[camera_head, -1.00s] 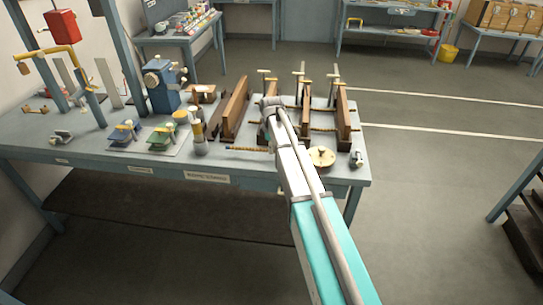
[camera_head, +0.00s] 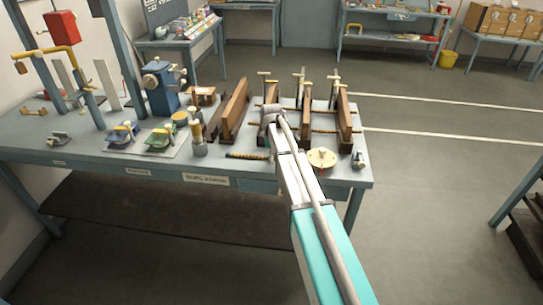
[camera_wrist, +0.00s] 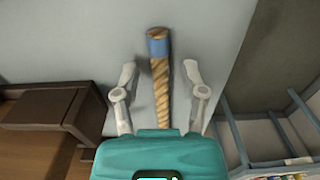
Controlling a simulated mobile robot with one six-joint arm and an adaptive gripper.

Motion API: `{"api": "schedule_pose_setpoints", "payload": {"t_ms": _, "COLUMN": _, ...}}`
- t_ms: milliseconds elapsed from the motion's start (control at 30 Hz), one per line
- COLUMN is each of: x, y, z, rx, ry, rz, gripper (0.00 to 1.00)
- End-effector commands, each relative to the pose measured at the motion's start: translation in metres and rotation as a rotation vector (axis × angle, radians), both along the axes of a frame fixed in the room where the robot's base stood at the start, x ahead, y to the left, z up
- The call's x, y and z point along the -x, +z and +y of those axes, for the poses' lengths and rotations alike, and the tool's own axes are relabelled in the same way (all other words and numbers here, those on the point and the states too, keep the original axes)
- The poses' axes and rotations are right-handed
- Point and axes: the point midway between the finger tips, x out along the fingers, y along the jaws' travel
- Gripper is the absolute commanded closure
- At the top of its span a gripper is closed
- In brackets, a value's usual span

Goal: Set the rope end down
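The tan twisted rope end (camera_head: 247,156) with a blue band lies along the front part of the grey bench (camera_head: 90,153) in the head view. In the wrist view the rope (camera_wrist: 161,88) runs upright in the picture, its blue band near the top, over a plain grey surface. My gripper (camera_wrist: 160,68) has one finger on each side of the rope, with a visible gap on both sides. It is open. In the head view my arm hides the gripper and the rope's right part.
Upright wooden boards (camera_head: 235,108) stand just behind the rope. A round tan disc (camera_head: 322,158) and a small metal fitting (camera_head: 358,160) are to the right. A yellow-topped cylinder (camera_head: 198,138) stands to the left. The bench's front edge is close.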

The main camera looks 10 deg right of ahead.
Motion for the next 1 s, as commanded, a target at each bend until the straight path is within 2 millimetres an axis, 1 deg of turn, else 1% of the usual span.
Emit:
{"api": "schedule_pose_setpoints", "payload": {"t_ms": 267, "x": 0.0, "y": 0.0, "z": 0.0, "rx": 0.0, "ry": 0.0, "rz": 0.0, "gripper": 0.44}}
{"api": "schedule_pose_setpoints", "payload": {"t_ms": 467, "x": 0.0, "y": 0.004, "z": 0.0, "rx": 0.0, "ry": 0.0, "rz": 0.0, "gripper": 0.44}}
{"api": "schedule_pose_setpoints", "payload": {"t_ms": 667, "x": 0.0, "y": 0.015, "z": 0.0, "rx": 0.0, "ry": 0.0, "rz": 0.0, "gripper": 0.44}}
{"api": "schedule_pose_setpoints", "payload": {"t_ms": 1000, "x": 0.0, "y": 0.043, "z": 0.0, "rx": 0.0, "ry": 0.0, "rz": 0.0, "gripper": 0.44}}
